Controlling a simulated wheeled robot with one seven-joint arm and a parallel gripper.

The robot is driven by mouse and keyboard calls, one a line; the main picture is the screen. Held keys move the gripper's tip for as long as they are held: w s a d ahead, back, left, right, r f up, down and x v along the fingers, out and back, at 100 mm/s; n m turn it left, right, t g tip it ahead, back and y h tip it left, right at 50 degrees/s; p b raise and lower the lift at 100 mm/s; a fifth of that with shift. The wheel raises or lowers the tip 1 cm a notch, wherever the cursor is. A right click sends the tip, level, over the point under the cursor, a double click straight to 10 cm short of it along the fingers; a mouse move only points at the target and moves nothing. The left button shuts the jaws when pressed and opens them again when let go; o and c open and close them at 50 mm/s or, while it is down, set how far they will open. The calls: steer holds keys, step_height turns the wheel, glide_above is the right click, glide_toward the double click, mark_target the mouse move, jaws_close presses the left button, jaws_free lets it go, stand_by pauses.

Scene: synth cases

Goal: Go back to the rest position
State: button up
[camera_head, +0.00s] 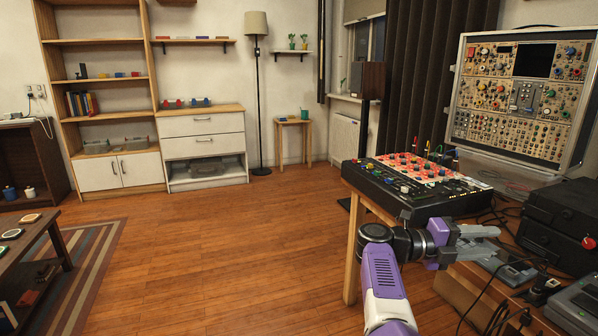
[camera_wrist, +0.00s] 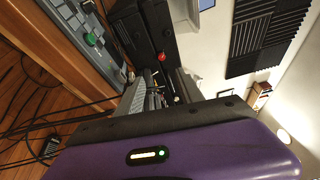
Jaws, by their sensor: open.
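My gripper (camera_head: 482,241) is at the lower right in the head view, at the end of my purple and white arm. It points to the right, beside the front right corner of the black mixer console (camera_head: 400,202) and above the low wooden surface with devices. Its grey fingers are apart and nothing shows between them. In the wrist view my purple wrist housing fills the lower part, and the fingers show only in part.
A wooden table carries the console. A modular synth case (camera_head: 520,98) stands behind it. Black cases (camera_head: 562,222) and cables lie close to the gripper's right. The wooden floor (camera_head: 230,240) is clear at centre. A low dark table (camera_head: 30,262) stands on a striped rug at left.

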steer(key=d+r+n+t+h, duration=0.3)
steer(key=d+r+t+h, duration=0.1)
steer(key=r, duration=0.4)
steer(key=s+a+f+n+t+y, duration=0.55)
steer(key=s+n, duration=0.25)
steer(key=n, duration=0.2)
steer(key=s+a+f+n+t+y, duration=0.4)
steer(key=s+f+n+t+y, duration=0.3)
steer(key=n, duration=0.4)
steer(key=s+a+f+n+t+y, duration=0.5)
steer(key=s+n+t+y, duration=0.1)
steer(key=s+n, duration=0.35)
steer(key=s+a+f+n+g+y, duration=0.1)
steer(key=s+a+f+g, duration=0.15)
steer(key=s, duration=0.75)
steer(key=s+a+f+n+g+y, duration=0.1)
steer(key=s+a+f+g, duration=0.2)
steer(key=s, duration=0.6)
steer(key=s+a+f+n+g+y, duration=0.15)
steer(key=s+a, duration=0.25)
steer(key=s, duration=0.6)
step_height(320, 180, up, 21)
steer(key=p, duration=2)
steer(key=shift+w+d+r+g+p, duration=0.2)
steer(key=shift+w+g+p, duration=0.1)
steer(key=shift+w+g, duration=0.1)
